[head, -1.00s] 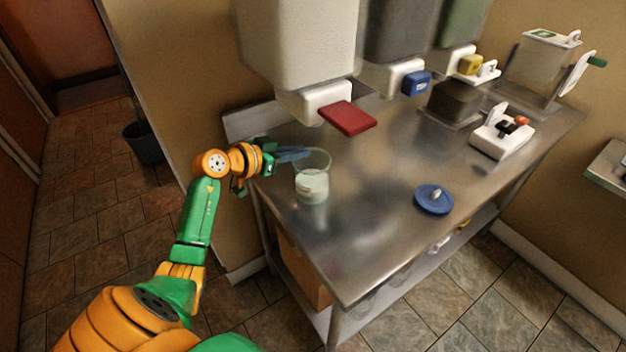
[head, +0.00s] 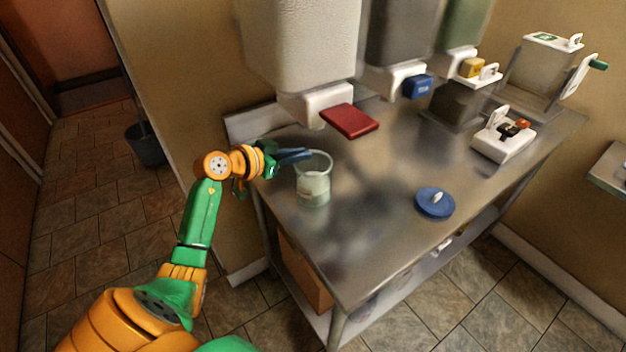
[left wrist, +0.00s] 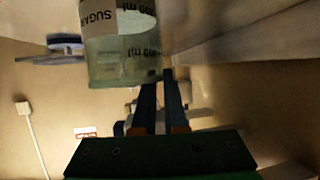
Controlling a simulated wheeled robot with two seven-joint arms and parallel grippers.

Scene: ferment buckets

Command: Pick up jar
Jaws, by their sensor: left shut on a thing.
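The clear jar (head: 313,186) stands at the left end of the steel table, with pale contents and an open top. My left gripper (head: 305,154) reaches in from the left, its dark blue fingers at the jar's rim. In the left wrist view the jar (left wrist: 122,62) appears upside down at the top, with a SUGAR label and volume marks. There the fingers (left wrist: 163,76) are close together at the jar's edge, shut on its wall. Whether the jar's base touches the table is hard to tell. My right gripper is out of view.
A blue lid (head: 435,203) lies on the table (head: 370,235) to the right. Other dispensers and a white device (head: 503,140) stand along the back. The table's front middle is clear.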

